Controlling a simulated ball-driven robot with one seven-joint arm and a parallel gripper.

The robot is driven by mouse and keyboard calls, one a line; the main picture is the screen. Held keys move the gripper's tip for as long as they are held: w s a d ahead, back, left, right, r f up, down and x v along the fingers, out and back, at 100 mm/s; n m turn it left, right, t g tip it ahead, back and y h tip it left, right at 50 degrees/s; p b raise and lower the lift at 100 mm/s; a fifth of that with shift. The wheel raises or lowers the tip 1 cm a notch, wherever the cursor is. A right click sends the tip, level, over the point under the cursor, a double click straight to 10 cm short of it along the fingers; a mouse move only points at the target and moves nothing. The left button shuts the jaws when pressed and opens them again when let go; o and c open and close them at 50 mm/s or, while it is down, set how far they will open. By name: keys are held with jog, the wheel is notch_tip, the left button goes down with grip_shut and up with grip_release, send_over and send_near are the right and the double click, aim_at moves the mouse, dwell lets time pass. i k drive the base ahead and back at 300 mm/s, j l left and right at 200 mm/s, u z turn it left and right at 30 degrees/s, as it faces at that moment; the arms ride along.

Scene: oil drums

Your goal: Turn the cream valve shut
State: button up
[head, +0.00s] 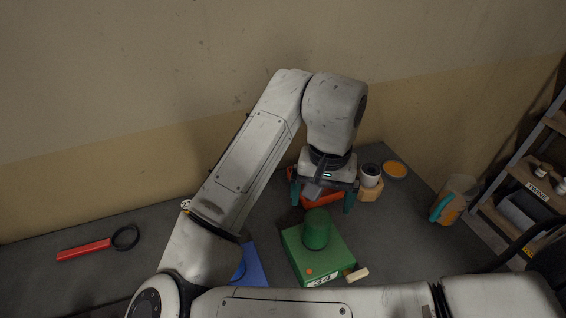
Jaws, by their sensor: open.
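A green container (300,258) with a tall green cap (317,230) and a white number label stands on the dark table. A small cream handle (356,274), which looks like the cream valve, sticks out at its front right edge. My gripper (322,203) points down behind the green cap, with its two teal fingers apart. It holds nothing that I can see. It is well behind and left of the cream handle, not touching it. A red-orange object (318,197) lies beneath and between the fingers, partly hidden by the gripper.
A blue object (252,268) is partly hidden by my arm. A red-handled ring tool (85,250) lies at left. A white cup-like item (370,174), orange disc (395,169) and teal-handled jug (452,200) are at right. Shelving stands far right; a wall is behind.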

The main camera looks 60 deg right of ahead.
aim_at(350, 277)
jog(key=k, duration=1.45)
